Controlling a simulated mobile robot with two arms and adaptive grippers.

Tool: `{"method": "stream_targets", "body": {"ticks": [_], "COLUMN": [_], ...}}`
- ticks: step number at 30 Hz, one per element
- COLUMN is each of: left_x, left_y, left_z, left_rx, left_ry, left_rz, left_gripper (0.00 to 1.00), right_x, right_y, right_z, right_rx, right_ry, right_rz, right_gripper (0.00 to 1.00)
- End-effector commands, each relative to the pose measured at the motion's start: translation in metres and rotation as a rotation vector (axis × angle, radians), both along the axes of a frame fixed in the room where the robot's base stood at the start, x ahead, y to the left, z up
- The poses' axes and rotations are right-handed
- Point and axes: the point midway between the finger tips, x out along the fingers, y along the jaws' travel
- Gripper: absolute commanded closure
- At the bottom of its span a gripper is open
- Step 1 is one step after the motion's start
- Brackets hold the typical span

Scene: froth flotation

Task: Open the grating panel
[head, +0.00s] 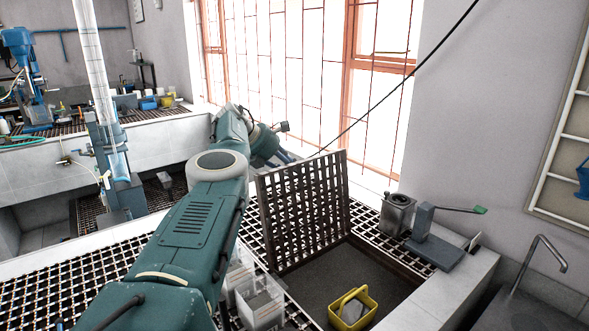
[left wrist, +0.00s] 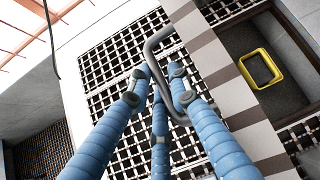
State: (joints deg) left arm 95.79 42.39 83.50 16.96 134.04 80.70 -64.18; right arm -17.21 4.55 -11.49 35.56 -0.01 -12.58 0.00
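The grating panel (head: 303,205) is a dark metal lattice standing steeply raised at the left side of a floor opening in the head view. In the left wrist view I see it at a slant as a striped band (left wrist: 212,62). A grey bent handle (left wrist: 154,42) sticks out beside it. My left gripper (head: 287,157) is behind the panel's upper part in the head view. In the left wrist view its blue fingers (left wrist: 158,82) are drawn together around the handle. The contact points are partly hidden. My right gripper is not in view.
The opening (head: 365,272) holds a yellow basket (head: 352,308), which also shows in the left wrist view (left wrist: 261,68). A metal canister (head: 397,214) and a grey lever device (head: 434,240) stand right of the opening. Fixed grating (head: 85,265) lies at left. A barred window is behind.

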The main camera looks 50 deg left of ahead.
Motion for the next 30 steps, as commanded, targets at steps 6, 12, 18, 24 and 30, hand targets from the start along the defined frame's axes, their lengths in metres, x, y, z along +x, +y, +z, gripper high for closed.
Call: {"method": "stream_targets", "body": {"ticks": [6, 12, 18, 24, 30], "left_x": [0.001, 0.001, -0.010, -0.039, -0.067], "left_y": [0.000, 0.001, 0.004, 0.010, 0.016], "left_z": [0.000, 0.003, 0.015, 0.044, 0.070], "left_rx": [-0.001, -0.001, -0.001, -0.002, -0.002], "left_ry": [-0.003, -0.007, -0.008, -0.010, -0.007], "left_rz": [0.001, 0.004, 0.007, 0.008, 0.004], "left_gripper": [0.65, 0.65, 0.65, 0.65, 0.65], "right_x": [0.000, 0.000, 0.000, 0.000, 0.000], "right_y": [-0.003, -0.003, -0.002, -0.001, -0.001], "right_z": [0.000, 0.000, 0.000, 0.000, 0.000], "right_rx": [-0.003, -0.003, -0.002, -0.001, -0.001], "right_ry": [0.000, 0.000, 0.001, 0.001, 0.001], "right_rz": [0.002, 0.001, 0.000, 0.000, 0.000], "right_gripper": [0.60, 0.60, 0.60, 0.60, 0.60]}}
